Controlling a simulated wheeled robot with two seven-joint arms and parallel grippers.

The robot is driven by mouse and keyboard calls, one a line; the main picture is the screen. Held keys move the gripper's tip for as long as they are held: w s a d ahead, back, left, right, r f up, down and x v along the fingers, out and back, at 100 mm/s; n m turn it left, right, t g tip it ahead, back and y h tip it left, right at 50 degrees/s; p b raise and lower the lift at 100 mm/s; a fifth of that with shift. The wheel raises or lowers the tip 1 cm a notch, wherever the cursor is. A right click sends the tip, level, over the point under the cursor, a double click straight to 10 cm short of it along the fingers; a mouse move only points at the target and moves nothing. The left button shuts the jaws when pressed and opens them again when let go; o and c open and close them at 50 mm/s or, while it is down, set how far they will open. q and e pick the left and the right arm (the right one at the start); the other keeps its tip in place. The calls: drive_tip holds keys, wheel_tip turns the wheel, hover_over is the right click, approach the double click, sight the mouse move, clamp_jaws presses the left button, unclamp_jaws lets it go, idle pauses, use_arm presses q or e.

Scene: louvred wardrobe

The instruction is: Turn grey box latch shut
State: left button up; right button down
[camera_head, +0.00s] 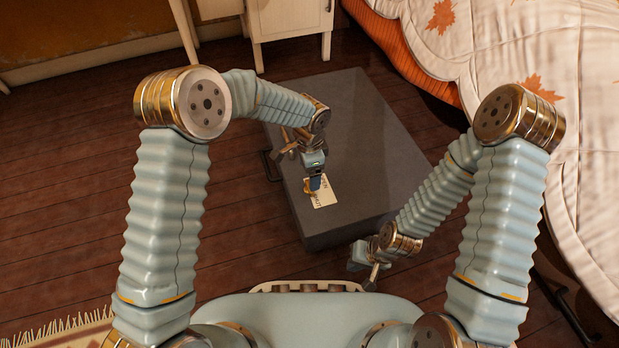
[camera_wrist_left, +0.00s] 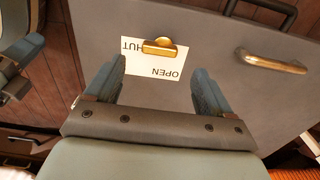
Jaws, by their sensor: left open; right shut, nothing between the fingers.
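The grey box (camera_head: 365,125) lies on the floor in front of me. Its face carries a white label (camera_head: 325,196) with OPEN and SHUT on it. In the left wrist view the small brass latch (camera_wrist_left: 160,47) sits on the label (camera_wrist_left: 140,68), its long side across the picture. SHUT is partly covered by the latch. My left gripper (camera_head: 314,185) is over the label. In the left wrist view its open fingers (camera_wrist_left: 157,68) point towards the latch, one on each side, with nothing between them. My right gripper (camera_head: 371,277) is shut and empty near the box's near right corner.
A brass handle (camera_wrist_left: 272,64) is on the box face, right of the latch in the left wrist view. A black side handle (camera_head: 270,166) is at the box's left edge. A bed (camera_head: 540,60) stands right, a white cabinet (camera_head: 290,20) behind.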

use_arm(q)
wheel_tip(320, 180, up, 8)
drive_tip(key=p, duration=0.1)
drive_tip(key=shift+f, duration=0.15)
use_arm(e)
drive_tip(key=shift+r, duration=0.75)
